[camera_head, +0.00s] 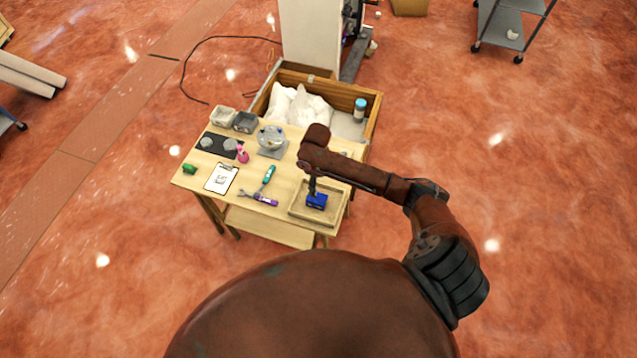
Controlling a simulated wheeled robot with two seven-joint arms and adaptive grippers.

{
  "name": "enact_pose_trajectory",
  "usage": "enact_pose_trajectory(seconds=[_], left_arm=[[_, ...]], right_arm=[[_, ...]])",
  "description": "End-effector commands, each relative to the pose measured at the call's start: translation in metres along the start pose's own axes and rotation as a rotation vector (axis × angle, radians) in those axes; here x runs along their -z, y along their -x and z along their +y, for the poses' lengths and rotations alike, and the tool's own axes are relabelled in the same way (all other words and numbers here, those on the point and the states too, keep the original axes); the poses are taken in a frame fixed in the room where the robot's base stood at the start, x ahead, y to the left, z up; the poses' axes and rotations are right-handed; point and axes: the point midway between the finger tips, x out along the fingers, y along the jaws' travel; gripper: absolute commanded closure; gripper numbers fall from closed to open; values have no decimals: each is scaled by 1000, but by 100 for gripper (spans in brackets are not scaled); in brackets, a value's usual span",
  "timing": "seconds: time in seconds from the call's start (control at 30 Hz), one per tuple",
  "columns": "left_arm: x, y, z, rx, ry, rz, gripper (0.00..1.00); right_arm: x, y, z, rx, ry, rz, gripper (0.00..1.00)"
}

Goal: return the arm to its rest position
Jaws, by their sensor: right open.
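My right arm comes in from the right and reaches over the wooden table (196,181). Its gripper (313,191) points down at the table's right front. It is open, just above or at a blue block-like object (317,202); I cannot tell whether they touch. The blue object sits in a shallow wooden tray (300,214). My forearm hides part of the tray and the table's right back. My left gripper is not in view.
On the table are a clear-domed device (272,141), two small bins (244,122), a clipboard (221,179), a teal-handled tool (266,176), a purple tool (263,199) and a green item (189,169). Behind stands a wooden crate (345,87) with white bags.

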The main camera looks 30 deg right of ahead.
Motion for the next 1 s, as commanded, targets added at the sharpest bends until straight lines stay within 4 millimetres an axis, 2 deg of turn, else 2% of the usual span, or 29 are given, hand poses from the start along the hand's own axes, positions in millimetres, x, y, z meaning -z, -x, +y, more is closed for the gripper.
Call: enact_pose_trajectory(seconds=[0.37,0.47,0.57,0.63,0.77,0.9,1.0], left_arm=[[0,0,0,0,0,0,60],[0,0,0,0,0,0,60],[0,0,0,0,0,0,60],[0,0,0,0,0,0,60],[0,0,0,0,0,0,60],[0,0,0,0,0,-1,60],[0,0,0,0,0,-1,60]], right_arm=[[0,0,0,0,0,1,43],[-1,-5,-9,6,1,10,43],[-4,-17,-35,20,-2,41,43],[-10,-26,-60,32,-16,79,43],[-28,-34,-105,39,-86,167,43],[-61,-28,-133,18,-214,249,43],[-90,-19,-142,-11,-313,282,43]])
